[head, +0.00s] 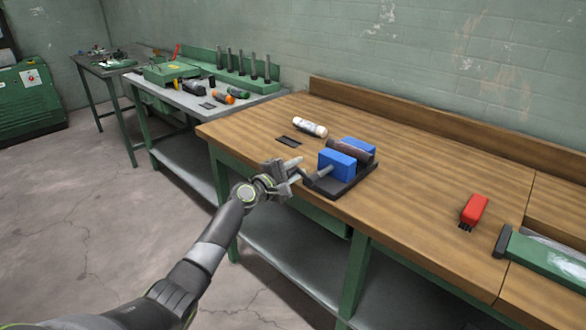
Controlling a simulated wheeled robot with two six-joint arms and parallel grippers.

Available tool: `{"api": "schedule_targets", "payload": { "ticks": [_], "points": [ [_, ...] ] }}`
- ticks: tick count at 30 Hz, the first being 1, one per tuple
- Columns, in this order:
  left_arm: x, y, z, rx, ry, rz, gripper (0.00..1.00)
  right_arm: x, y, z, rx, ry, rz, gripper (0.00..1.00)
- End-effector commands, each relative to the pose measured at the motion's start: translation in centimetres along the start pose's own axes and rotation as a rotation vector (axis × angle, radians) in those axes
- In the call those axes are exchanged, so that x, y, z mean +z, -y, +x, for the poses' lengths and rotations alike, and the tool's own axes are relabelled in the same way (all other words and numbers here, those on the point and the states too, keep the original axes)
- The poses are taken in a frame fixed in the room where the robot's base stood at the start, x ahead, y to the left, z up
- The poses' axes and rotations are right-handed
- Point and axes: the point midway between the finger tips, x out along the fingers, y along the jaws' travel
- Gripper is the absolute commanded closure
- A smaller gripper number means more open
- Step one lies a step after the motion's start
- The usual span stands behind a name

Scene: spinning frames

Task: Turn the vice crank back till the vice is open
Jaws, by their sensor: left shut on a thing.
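The vice (338,160) with blue jaws on a dark base stands at the front edge of the wooden workbench. A dark brown cylinder (351,149) lies between its two blue jaws. The crank (321,173) comes out of the near left side of the vice. My left gripper (297,172) is at the crank's outer end and is shut on it; the fingers hide part of the handle. My right gripper is not in view.
A white bottle (310,127) and a small dark plate (289,140) lie behind the vice on the workbench (430,170). A red brush (474,210) and a green-framed item (545,258) are at right. The bench between is clear.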

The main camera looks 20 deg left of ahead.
Motion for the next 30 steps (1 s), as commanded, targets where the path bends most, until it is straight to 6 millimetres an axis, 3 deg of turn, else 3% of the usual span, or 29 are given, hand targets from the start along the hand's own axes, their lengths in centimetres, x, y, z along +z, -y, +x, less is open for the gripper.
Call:
{"api": "schedule_targets", "payload": {
  "ticks": [1, 5, 17, 23, 30],
  "points": [
    [0.7, -0.5, 0.4, 0.010, 0.011, -0.005, 0.73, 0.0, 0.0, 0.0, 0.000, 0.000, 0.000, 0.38],
    [0.7, -0.5, 0.4, 0.009, 0.011, -0.004, 0.57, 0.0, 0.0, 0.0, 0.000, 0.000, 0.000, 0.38],
    [0.5, -0.3, -0.4, 0.005, 0.008, -0.002, 0.57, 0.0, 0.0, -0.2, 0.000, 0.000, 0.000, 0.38],
    [0.3, -0.3, -3.3, 0.005, 0.005, 0.001, 0.57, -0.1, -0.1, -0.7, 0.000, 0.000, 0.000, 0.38],
    [0.2, -0.4, -8.2, 0.007, 0.003, 0.003, 0.57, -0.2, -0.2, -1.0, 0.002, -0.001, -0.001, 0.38]
  ]
}}
